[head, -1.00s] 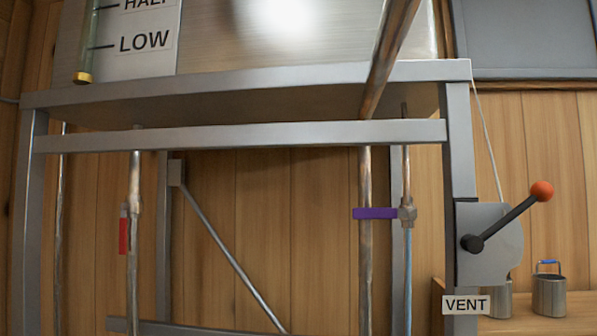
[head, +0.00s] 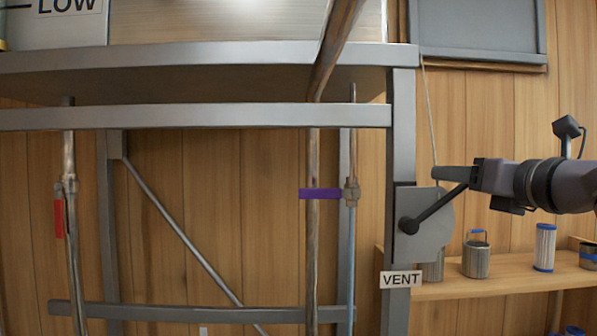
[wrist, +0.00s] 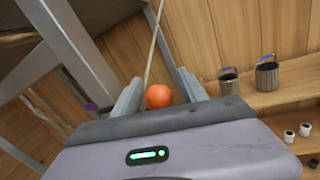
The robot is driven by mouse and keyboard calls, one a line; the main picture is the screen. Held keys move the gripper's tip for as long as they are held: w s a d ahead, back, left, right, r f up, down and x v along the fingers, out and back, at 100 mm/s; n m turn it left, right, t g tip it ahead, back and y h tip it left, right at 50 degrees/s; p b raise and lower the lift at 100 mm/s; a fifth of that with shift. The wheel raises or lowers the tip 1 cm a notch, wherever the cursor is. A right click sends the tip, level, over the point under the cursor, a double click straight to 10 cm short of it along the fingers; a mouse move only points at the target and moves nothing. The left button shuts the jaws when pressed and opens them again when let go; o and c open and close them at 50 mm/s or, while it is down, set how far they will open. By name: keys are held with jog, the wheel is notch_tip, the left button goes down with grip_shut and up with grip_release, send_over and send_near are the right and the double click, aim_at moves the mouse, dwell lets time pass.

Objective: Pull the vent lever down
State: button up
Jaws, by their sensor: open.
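The vent lever (head: 436,209) is a black rod on a grey plate (head: 437,232), above the VENT label (head: 401,280). It slants up to the right from its pivot. Its orange ball knob (wrist: 158,96) is hidden behind my gripper in the head view. My gripper (head: 447,173) reaches in from the right at the lever's upper end. In the wrist view, the knob lies between the two spread fingers of my gripper (wrist: 158,82). The gripper is open, and I cannot tell whether a finger touches the knob.
A steel frame post (head: 402,140) stands left of the plate. A thin cord (head: 428,115) runs down behind the lever. A wooden shelf (head: 470,290) with metal cans (head: 476,258) and a blue-capped filter (head: 544,247) is at the right. A purple-handled valve (head: 320,194) sits left.

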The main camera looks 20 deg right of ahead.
jog(key=shift+s, duration=0.1)
jog(key=c, duration=0.3)
grip_shut()
jog(key=shift+f, duration=0.1)
dwell(0.9)
